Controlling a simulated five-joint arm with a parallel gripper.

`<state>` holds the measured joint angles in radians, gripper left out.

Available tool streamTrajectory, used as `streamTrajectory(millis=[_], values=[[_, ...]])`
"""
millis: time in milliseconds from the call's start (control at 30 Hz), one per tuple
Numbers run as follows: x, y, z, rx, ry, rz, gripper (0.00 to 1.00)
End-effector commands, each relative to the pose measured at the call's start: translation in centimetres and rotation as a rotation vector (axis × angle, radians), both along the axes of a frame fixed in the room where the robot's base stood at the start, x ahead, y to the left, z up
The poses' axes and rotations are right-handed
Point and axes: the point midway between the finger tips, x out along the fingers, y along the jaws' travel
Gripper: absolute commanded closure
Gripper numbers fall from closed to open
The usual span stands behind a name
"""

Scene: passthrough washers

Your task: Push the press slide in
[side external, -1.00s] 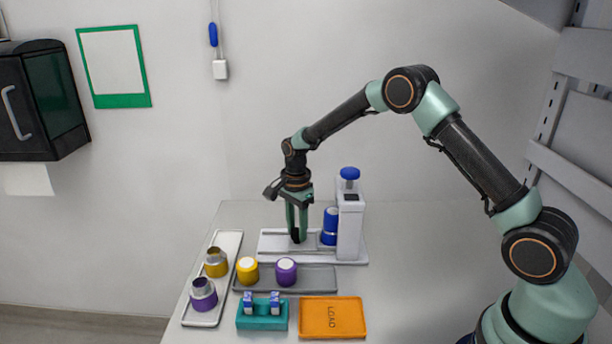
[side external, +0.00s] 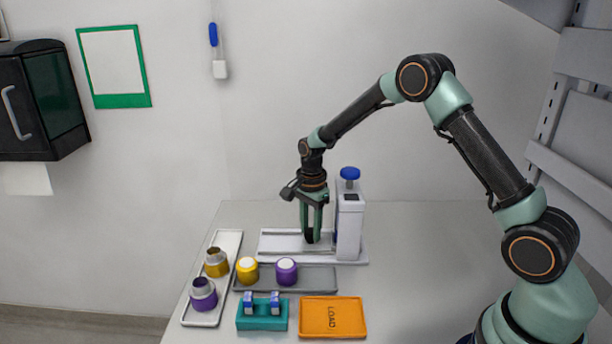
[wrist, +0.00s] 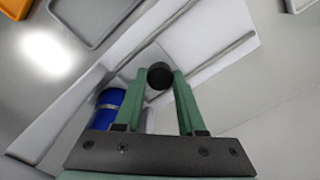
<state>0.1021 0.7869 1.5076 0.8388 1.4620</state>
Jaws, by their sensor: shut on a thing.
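The white press (side external: 349,222) stands at the back of the table with a blue knob (side external: 350,173) on top. Its pale base with the slide track (side external: 280,243) extends left. My gripper (side external: 312,237) is low over the track, close to the left side of the press column. In the wrist view its green fingers are shut on a round black handle (wrist: 159,75), which appears to belong to the slide.
A grey tray (side external: 318,285) with yellow (side external: 247,270) and purple (side external: 286,271) cylinders is in front. A white tray (side external: 230,247) with metal-topped yellow and purple pieces is left. A teal holder (side external: 262,315) and an orange LOAD tray (side external: 333,317) are nearer.

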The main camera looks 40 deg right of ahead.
Motion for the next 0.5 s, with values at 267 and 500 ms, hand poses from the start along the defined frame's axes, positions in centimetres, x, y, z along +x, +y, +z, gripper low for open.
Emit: streamTrajectory(millis=[267,500], values=[[-0.34,-0.36,0.01,0.001,0.012,-0.009,0.31],[-0.24,-0.29,0.26,0.001,0.009,-0.008,0.31]])
